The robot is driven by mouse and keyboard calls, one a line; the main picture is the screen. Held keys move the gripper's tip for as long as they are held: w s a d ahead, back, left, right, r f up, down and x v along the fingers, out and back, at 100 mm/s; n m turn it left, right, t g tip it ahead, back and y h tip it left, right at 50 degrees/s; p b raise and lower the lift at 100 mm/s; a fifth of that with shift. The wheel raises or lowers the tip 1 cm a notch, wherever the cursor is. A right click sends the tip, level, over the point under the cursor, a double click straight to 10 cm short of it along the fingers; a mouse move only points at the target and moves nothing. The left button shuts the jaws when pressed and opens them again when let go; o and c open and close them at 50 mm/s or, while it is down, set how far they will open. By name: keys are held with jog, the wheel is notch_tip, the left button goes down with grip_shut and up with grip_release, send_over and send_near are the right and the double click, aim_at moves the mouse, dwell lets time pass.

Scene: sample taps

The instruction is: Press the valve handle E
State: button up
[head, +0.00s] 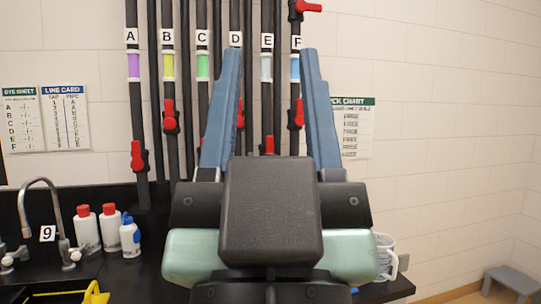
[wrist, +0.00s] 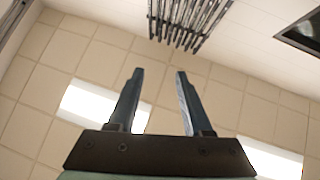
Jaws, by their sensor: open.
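The pipe labelled E (head: 267,41) is dark, stands against the wall and has a pale band below its label. A red handle (head: 269,145) shows low on this pipe, between my fingers in the picture; its lower part is hidden behind my gripper. My gripper (head: 272,52) is open and empty, its two blue fingers pointing up in front of the pipes. In the wrist view my gripper (wrist: 158,73) is also open, with nothing between the fingers. I see no contact with the handle.
Red handles sit on neighbouring pipes A (head: 137,156), B (head: 170,115) and F (head: 298,114). A dark counter holds white bottles (head: 109,228), a tap (head: 62,225) and a clear jug (head: 384,256). A grey stool (head: 512,279) stands at the right. The wrist view shows ceiling panels and pipe tops.

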jog(key=shift+w, duration=0.1)
dwell(0.3)
jog(key=shift+r, duration=0.1)
jog(key=shift+c, duration=1.3)
jog(key=shift+r+p, duration=0.35)
jog(key=shift+p, duration=0.1)
jog(key=shift+c, duration=1.2)
notch_tip(320, 180, up, 8)
jog(key=p, duration=0.8)
jog(key=shift+r, duration=0.2)
grip_shut()
jog(key=shift+f, duration=0.1)
jog(key=shift+f, duration=0.1)
